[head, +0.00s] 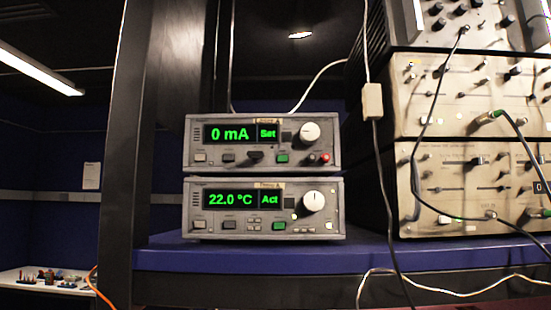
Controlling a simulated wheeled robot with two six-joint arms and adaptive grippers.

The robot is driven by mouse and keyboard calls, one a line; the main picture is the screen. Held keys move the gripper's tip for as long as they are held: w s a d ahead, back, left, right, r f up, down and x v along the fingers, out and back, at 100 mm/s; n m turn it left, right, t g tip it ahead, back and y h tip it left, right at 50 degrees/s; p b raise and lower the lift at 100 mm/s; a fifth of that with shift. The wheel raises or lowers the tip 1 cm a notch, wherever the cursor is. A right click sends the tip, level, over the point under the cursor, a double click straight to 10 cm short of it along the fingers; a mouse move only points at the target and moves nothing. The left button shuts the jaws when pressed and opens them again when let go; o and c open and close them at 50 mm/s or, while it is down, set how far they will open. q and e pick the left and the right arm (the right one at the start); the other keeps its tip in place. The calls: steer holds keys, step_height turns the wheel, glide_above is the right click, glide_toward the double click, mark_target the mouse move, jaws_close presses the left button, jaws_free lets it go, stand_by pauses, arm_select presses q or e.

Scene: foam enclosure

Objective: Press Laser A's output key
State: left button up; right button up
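Two grey bench instruments are stacked on a blue shelf (380,255). The upper instrument (220,120) reads "0 mA" and "Set" in green on its display (240,134). It has a white knob (310,132), a row of small keys and a green key (282,158). The lower instrument (320,225) reads "22.0 °C" and "Act". It has a white knob (313,201) and its own green key (279,226). The small labels on both are too small to read, so I cannot tell which is Laser A. Neither gripper is in view.
A dark post (120,150) stands left of the instruments. A tall stack of beige rack units (475,170) with cables stands at the right. A black cable (382,190) hangs in front of the shelf. A white table (45,283) with small items is at the far left.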

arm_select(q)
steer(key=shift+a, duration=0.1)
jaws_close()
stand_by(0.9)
